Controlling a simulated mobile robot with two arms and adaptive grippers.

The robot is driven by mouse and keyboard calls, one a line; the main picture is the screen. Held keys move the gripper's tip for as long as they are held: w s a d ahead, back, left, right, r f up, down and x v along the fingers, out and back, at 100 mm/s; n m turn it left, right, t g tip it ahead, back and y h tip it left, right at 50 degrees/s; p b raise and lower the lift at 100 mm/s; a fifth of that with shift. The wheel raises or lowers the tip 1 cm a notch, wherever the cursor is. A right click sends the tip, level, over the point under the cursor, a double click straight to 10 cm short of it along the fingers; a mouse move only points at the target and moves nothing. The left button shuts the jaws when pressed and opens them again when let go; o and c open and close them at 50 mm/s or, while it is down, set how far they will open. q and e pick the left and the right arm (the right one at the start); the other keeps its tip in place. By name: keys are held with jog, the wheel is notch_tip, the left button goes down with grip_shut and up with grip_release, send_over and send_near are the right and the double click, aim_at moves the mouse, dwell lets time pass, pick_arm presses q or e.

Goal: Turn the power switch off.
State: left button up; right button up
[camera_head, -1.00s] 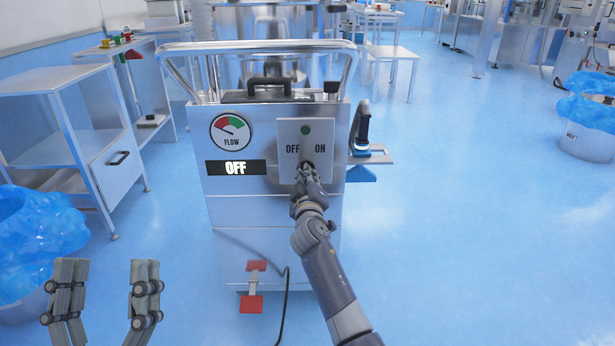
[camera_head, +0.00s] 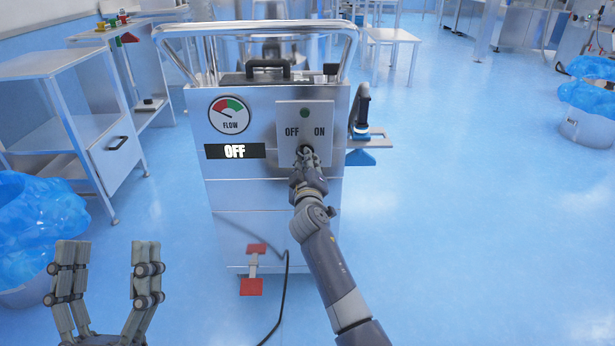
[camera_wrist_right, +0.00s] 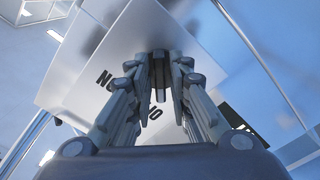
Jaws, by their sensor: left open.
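The power switch (camera_head: 306,150) is a dark rotary knob on a pale plate (camera_head: 288,112) marked OFF and ON, on the front of a steel machine. The display (camera_head: 234,151) left of it reads OFF, and the round lamp above the switch is dark green. My right gripper (camera_head: 306,160) is at the switch and hides most of it. In the right wrist view my right gripper (camera_wrist_right: 161,75) has its fingers closed in on both sides of the dark knob (camera_wrist_right: 158,62). My left gripper (camera_head: 108,255) is open and empty at the lower left, away from the machine.
A flow gauge (camera_head: 229,115) sits above the display. A red pedal (camera_head: 251,286) and a black cable are at the machine's foot. A steel cabinet (camera_head: 70,110) and a blue-lined bin (camera_head: 40,225) stand at the left. Open floor lies to the right.

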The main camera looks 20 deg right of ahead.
jog(key=v, duration=1.1)
